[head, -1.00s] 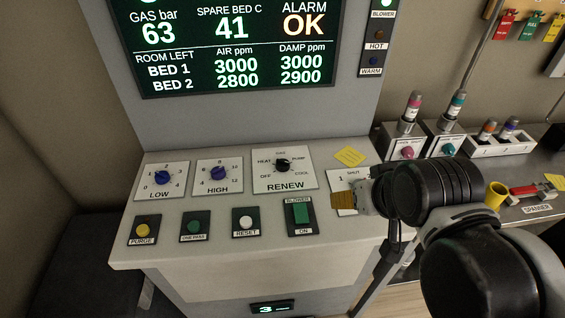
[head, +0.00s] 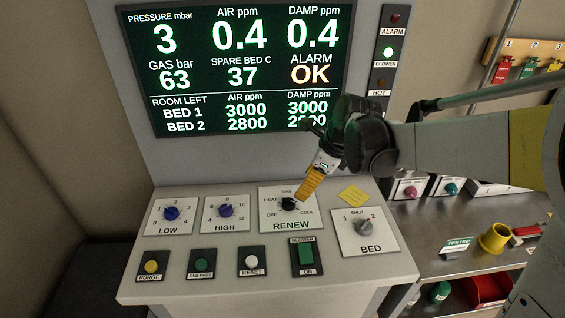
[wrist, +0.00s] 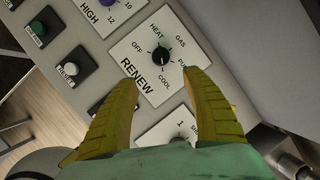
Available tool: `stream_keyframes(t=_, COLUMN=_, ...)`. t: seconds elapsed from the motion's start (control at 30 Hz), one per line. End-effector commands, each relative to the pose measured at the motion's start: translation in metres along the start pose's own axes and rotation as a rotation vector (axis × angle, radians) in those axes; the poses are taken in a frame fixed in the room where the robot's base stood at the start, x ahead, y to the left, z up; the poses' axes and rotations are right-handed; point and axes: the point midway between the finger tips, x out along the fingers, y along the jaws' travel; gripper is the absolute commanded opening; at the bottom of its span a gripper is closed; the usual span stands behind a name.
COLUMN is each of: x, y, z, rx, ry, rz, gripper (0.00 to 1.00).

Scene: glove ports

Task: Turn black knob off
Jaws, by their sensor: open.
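The black knob (head: 289,204) sits on the white RENEW plate (head: 267,214) on the sloped console, among the labels OFF, HEAT, GAS, PUMP and COOL. In the wrist view the black knob (wrist: 160,54) is in full view beyond the fingertips; its pointer is too small to read surely. My gripper (head: 308,193) has yellow fingers and is just above and right of the knob in the head view, hiding the PUMP label. In the wrist view my gripper (wrist: 153,83) is open and empty, its fingers apart on the near side of the knob, not around it.
The blue LOW knob (head: 171,213) and HIGH knob (head: 226,210) are left of it. The grey BED knob (head: 363,227) is at right. Buttons and the green BLOWER switch (head: 306,257) are in front. The display (head: 235,70) stands behind, reading ALARM OK.

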Motion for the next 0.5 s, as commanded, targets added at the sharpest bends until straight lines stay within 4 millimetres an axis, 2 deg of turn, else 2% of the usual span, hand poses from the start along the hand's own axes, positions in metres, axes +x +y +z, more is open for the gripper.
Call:
stream_keyframes(t=0.1, x=0.013, y=-0.007, z=0.006, rx=0.127, ry=-0.005, rz=0.027, gripper=0.57)
stream_keyframes(t=0.2, x=0.019, y=-0.008, z=0.007, rx=0.176, ry=-0.005, rz=0.038, gripper=0.57)
stream_keyframes(t=0.37, x=0.039, y=-0.008, z=0.007, rx=0.185, ry=-0.005, rz=0.039, gripper=0.57)
stream_keyframes(t=0.5, x=0.068, y=-0.006, z=0.007, rx=0.183, ry=-0.006, rz=0.039, gripper=0.57)
